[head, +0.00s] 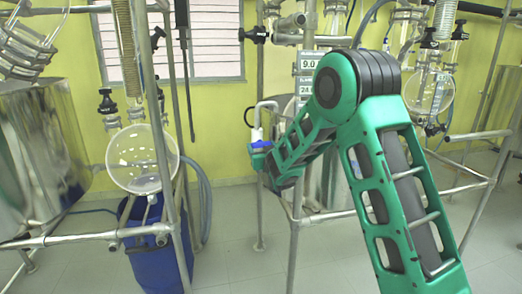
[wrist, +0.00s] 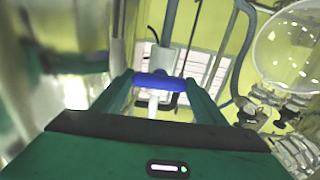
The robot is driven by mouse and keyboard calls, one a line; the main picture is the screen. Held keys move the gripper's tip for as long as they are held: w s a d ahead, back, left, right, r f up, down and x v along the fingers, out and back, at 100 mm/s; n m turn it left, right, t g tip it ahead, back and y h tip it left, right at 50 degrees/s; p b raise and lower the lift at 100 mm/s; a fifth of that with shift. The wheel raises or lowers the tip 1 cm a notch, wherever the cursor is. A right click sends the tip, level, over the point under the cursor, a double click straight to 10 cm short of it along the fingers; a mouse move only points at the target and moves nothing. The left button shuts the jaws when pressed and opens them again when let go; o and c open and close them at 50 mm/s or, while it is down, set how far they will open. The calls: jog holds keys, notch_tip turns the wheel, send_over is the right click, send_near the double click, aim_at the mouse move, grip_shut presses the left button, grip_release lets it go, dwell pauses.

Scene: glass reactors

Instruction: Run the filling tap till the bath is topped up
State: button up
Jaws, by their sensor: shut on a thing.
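The filling tap (head: 257,134) is a pale pipe fitting with a bent spout, left of a steel upright in the head view. Its blue handle (wrist: 158,80) lies crosswise between my fingers in the wrist view. My gripper (head: 262,150) is shut on this handle; the wrist view shows a green finger at each end of it (wrist: 158,88). A steel vessel (head: 328,185), perhaps the bath, stands behind my arm and is mostly hidden. I cannot see any water level or flow.
Steel frame poles (head: 295,205) stand close to my arm. A round glass flask (head: 143,158) hangs above a blue drum (head: 158,250) at left. A large steel vessel (head: 40,150) fills the far left.

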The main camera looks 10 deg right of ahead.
jog(key=shift+f+m, duration=0.2)
jog(key=shift+m, duration=0.1)
jog(key=o, duration=1.1)
jog(key=shift+c, duration=0.2)
jog(key=shift+r, duration=0.1)
jog(key=shift+s, duration=0.15)
jog(key=s, duration=1)
jog(key=shift+s, duration=0.2)
